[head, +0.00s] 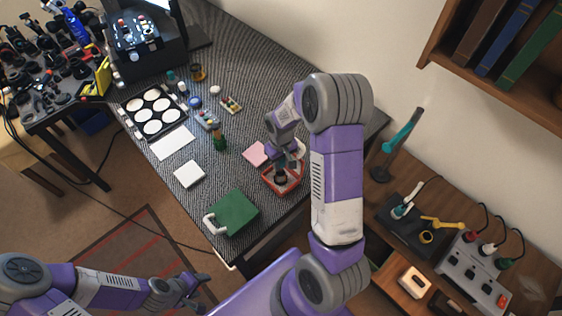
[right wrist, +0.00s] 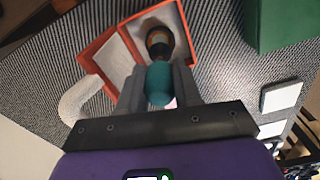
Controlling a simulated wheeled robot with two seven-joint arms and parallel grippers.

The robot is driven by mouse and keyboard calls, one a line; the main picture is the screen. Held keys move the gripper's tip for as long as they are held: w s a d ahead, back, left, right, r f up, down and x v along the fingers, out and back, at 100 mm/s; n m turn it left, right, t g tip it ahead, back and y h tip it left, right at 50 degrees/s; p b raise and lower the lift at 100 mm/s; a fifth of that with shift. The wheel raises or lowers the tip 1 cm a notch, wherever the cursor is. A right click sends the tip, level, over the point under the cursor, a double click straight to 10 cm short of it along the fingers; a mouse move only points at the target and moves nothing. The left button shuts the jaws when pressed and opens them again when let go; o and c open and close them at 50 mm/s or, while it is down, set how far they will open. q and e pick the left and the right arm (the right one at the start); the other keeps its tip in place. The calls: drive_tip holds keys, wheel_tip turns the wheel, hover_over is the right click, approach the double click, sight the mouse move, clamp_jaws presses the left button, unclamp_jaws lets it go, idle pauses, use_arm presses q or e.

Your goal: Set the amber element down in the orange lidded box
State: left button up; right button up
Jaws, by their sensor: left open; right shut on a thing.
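The orange lidded box (head: 270,184) stands on the dark woven mat at the right end of the table. It shows open in the right wrist view (right wrist: 184,20), with a pale lining and its lid (right wrist: 103,58) folded out to the left. My right gripper (right wrist: 159,92) is shut on a teal-handled tool (right wrist: 159,84) above the box. The tool's dark flared end points into the box. An amber-brown patch (right wrist: 157,37) shows at that end; I cannot tell whether it touches the lining. My left gripper (head: 192,294) is open and empty, low over the floor.
A green box (head: 236,212) stands close to the orange box, with a white block (head: 189,174) and pink pad (head: 256,153) nearby. A white-disc tray (head: 155,113) and small bottles lie farther back. The right arm hides part of the mat.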

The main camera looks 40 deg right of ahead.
drive_tip(key=shift+r+p, duration=2.25)
drive_tip(key=shift+r, duration=0.95)
